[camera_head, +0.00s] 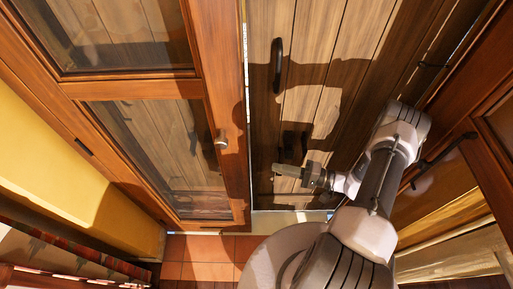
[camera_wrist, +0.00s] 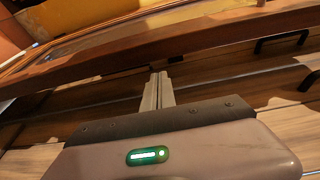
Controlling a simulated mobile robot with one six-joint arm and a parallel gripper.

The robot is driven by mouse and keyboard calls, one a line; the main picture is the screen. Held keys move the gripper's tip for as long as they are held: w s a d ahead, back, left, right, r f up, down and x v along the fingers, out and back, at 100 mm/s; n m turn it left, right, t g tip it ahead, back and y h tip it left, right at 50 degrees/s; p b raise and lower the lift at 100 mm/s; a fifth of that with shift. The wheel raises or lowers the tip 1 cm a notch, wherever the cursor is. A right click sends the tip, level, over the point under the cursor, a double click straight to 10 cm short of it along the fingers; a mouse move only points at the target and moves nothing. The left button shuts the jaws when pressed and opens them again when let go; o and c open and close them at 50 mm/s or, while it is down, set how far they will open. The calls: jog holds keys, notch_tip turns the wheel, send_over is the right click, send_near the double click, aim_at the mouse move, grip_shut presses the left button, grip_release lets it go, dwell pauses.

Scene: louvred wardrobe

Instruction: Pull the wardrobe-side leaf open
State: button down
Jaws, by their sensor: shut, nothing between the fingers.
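A wood-framed glazed leaf (camera_head: 232,110) with a small metal knob (camera_head: 221,141) stands at the left in the head view. Its wooden edge also crosses the upper part of the wrist view (camera_wrist: 110,64). Beside it is a plank panel (camera_head: 305,90) with a black pull handle (camera_head: 277,65). I cannot tell for sure which of these is the wardrobe-side leaf. My gripper (camera_head: 288,170) is shut and empty, in front of the planks and to the right of the glazed leaf's edge. In the wrist view its fingers (camera_wrist: 160,90) are together, pointing toward that wooden edge; contact is unclear.
A reddish wooden door or frame with a dark handle (camera_head: 443,150) stands close to my arm at the right. A yellow wall (camera_head: 60,165) and patterned fabric (camera_head: 80,250) are at lower left. Terracotta tiles (camera_head: 200,255) show on the floor below the glazed leaf.

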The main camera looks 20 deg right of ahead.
jog(key=w+a+f+t+b, duration=0.1)
jog(key=w+a+f+b, duration=0.1)
jog(key=w+a, duration=0.3)
jog(key=shift+w+a+m, duration=0.3)
jog(key=shift+w+a, duration=0.1)
jog(key=shift+a, duration=0.8)
